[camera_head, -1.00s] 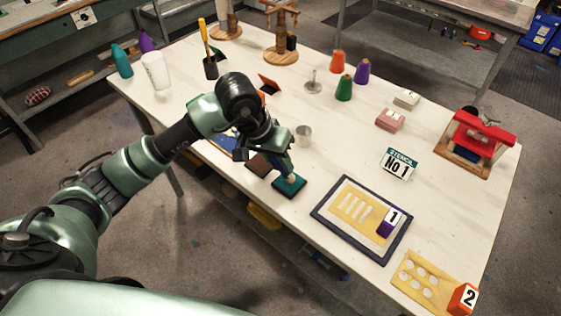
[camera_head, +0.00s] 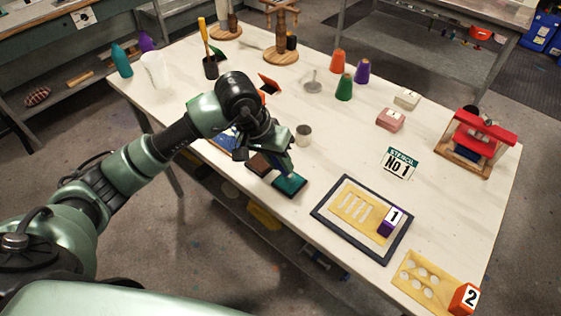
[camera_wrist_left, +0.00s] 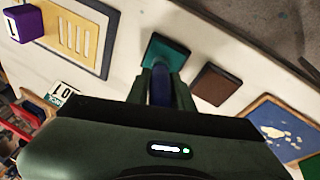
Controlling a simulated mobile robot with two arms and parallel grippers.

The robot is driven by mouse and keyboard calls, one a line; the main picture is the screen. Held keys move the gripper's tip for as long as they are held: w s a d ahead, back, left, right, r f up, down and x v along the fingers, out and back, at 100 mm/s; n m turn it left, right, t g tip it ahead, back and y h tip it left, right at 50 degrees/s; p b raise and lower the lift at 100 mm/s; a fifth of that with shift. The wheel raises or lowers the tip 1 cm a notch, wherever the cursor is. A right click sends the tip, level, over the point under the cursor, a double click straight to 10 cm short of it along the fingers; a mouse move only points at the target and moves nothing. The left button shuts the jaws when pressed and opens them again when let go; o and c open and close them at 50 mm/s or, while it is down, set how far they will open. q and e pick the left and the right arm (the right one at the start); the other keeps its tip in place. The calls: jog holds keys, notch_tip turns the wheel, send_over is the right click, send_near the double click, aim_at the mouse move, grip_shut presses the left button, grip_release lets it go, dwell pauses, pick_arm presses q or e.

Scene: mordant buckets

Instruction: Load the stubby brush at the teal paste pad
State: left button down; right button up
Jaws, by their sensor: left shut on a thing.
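The teal paste pad (camera_head: 290,185) is a dark-framed square near the table's front edge; it also shows at the top middle of the left wrist view (camera_wrist_left: 172,50). My left gripper (camera_head: 277,150) is shut on the stubby brush, whose blue handle (camera_wrist_left: 161,86) shows between the fingers in the left wrist view. The brush (camera_head: 287,162) points down at the teal pad in the head view. Its tip is close over or on the pad; I cannot tell whether it touches. My right gripper is not in view.
A brown pad (camera_head: 258,163) sits left of the teal one, with a blue pad (camera_head: 222,143) beyond it. A metal cup (camera_head: 303,135) stands behind. The framed stencil (camera_head: 328,222) with purple block 1 (camera_head: 391,221) lies to the right. Open table lies between cup and sign (camera_head: 398,162).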

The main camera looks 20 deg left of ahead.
pick_arm(q)
jog(key=shift+s+f+b, duration=0.15)
jog(key=shift+f+b, duration=0.05)
jog(key=shift+b, duration=0.2)
dwell(1.4)
jog(key=shift+r, duration=0.1)
notch_tip(320, 180, up, 2)
jog(key=shift+r+p, duration=0.1)
jog(key=shift+p, duration=0.3)
jog(key=shift+r+p, duration=0.75)
jog(key=shift+r, duration=1.7)
